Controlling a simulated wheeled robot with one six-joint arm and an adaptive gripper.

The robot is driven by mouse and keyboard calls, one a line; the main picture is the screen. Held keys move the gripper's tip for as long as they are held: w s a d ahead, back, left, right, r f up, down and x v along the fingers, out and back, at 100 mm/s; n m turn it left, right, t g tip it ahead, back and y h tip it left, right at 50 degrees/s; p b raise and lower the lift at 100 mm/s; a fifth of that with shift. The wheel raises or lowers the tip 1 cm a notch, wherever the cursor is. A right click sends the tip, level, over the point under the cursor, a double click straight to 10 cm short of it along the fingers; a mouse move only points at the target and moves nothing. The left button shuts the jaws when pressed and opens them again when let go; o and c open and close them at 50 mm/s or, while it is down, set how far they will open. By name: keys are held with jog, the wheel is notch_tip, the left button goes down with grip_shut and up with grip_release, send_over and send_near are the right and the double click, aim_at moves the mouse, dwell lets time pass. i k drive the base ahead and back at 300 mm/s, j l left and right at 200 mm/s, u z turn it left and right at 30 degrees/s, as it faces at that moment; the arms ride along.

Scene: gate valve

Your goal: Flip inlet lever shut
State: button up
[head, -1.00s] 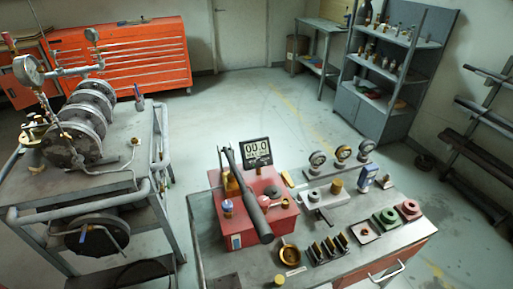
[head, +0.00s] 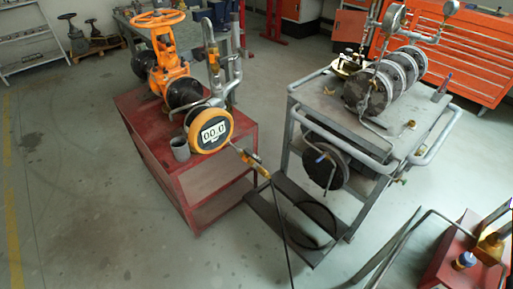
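An orange gate valve (head: 172,72) with an orange handwheel (head: 157,18) stands on a red cart (head: 190,180) at the left in the head view. A yellow-rimmed round gauge (head: 211,131) reading 00.0 sits at its near end. A thin line runs from beside the gauge to a yellow fitting (head: 252,162), from which a dark hose (head: 285,235) hangs. My gripper is not in view.
A grey cart (head: 330,93) with dark flanged discs and a pressure gauge (head: 393,15) stands right of the red cart. A low dark shelf (head: 290,235) juts out toward me. Floor (head: 90,180) at left is clear.

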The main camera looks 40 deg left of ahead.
aim_at(247, 151)
jog(key=u, duration=1.2)
